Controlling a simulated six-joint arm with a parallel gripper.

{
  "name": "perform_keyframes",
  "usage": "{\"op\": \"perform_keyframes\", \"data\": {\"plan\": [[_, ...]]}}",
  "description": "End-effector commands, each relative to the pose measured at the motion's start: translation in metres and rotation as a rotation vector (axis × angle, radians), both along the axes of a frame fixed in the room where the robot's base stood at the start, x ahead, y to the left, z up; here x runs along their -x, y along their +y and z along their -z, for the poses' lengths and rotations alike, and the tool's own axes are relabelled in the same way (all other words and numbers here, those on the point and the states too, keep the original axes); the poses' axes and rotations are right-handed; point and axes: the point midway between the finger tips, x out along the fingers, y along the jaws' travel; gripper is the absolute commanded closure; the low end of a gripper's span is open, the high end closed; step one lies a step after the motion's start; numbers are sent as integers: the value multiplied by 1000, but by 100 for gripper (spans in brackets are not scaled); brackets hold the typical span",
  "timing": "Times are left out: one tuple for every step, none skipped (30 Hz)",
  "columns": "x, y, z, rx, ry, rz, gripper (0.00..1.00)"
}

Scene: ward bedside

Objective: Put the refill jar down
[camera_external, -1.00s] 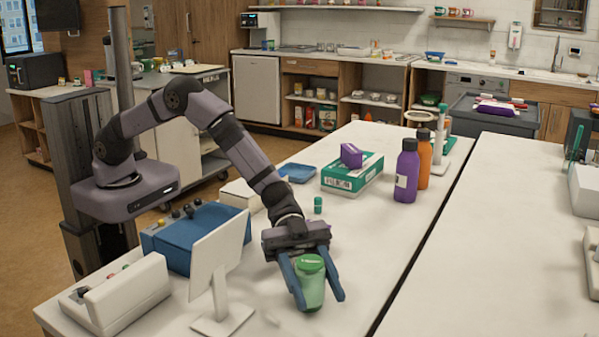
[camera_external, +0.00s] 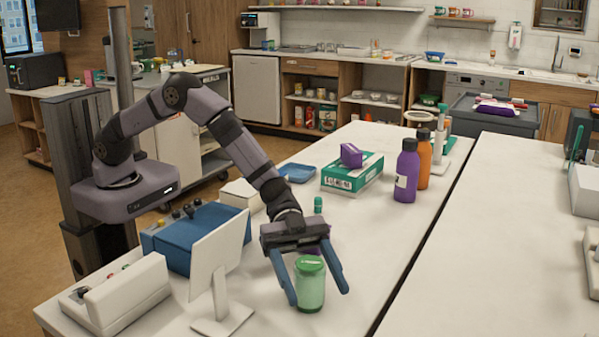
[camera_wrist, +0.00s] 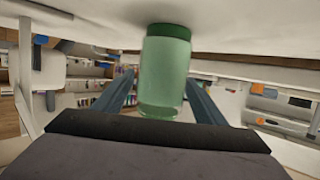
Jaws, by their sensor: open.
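The refill jar (camera_external: 310,288), pale green with a darker green lid, stands upright on the white table near its front edge. My gripper (camera_external: 320,297) is open, with its two blue fingers spread either side of the jar. In the wrist view the jar (camera_wrist: 163,75) shows between the fingers, and I cannot tell there whether the right finger touches it. The jar's far side is hidden.
A white screen on a stand (camera_external: 218,262) is left of the jar, with a blue box (camera_external: 180,240) behind it. A small teal-capped bottle (camera_external: 318,206) stands just behind my gripper. Purple (camera_external: 406,172) and orange (camera_external: 425,160) bottles stand further back. Table right of the jar is clear.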

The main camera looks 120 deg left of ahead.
Motion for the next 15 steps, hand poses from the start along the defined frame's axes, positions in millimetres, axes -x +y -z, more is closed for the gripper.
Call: {"op": "perform_keyframes", "data": {"plan": [[5, 6, -2, 0, -1, -3, 35], [8, 8, -4, 0, -1, -2, 35], [13, 12, -5, -1, -2, -2, 35], [16, 15, -7, -1, -2, -3, 35], [20, 20, -8, 0, -2, -4, 35], [25, 24, -11, 0, -2, -4, 35], [30, 28, -13, 0, -2, -4, 35], [34, 31, -14, 0, -2, -4, 35], [39, 36, -16, 0, -2, -4, 35], [43, 39, -18, 0, -3, -3, 35], [47, 43, -19, 0, -2, -4, 35], [51, 47, -22, 0, -2, -4, 35], [55, 49, -23, 0, -1, -3, 35], [58, 52, -24, 0, -1, -2, 35], [62, 55, -26, 0, -3, -3, 35]]}}
